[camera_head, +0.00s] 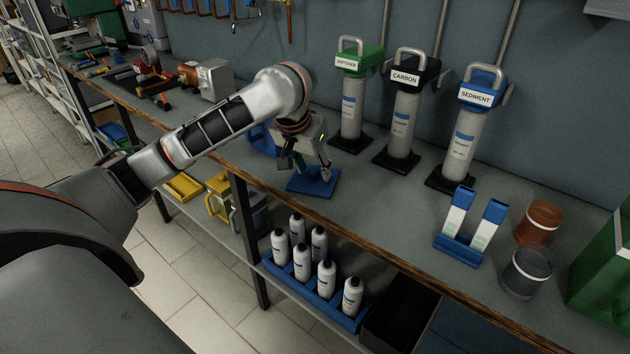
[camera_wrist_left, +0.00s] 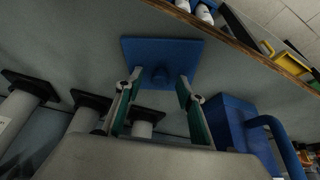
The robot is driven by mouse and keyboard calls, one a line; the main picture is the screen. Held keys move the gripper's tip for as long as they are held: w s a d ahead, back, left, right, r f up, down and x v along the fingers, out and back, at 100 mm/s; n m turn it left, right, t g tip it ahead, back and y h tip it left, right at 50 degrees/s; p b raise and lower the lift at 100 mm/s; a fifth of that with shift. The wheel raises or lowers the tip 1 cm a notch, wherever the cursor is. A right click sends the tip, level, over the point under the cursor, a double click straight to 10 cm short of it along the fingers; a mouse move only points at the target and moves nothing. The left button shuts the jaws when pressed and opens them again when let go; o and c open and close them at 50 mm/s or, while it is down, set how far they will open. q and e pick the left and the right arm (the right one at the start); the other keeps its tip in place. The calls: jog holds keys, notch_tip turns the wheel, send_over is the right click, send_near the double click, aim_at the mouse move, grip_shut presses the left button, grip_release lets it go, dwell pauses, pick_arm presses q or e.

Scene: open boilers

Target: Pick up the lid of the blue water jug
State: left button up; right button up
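The blue square lid (camera_head: 303,186) with a round knob lies flat on the bench near its front edge. In the left wrist view the lid (camera_wrist_left: 135,50) is ahead of the fingers, with its knob (camera_wrist_left: 160,76) lined up between them. My left gripper (camera_head: 307,167) is above the lid, pointing down, its fingers apart and empty. The fingers also show open in the left wrist view (camera_wrist_left: 160,82). The blue water jug (camera_head: 261,138) stands left of the lid, mostly hidden behind my gripper. Its body (camera_wrist_left: 232,118) and handle show in the left wrist view. My right gripper is out of view.
Three filter housings, green (camera_head: 358,60), black (camera_head: 413,72) and blue (camera_head: 482,84), stand along the wall. A blue holder with two cartridges (camera_head: 459,248) is at right. Several white bottles (camera_head: 302,262) sit below. The bench (camera_head: 385,215) is clear right of the lid.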

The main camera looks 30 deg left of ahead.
pick_arm(q)
jog(key=shift+r, duration=0.1)
jog(key=c, duration=1)
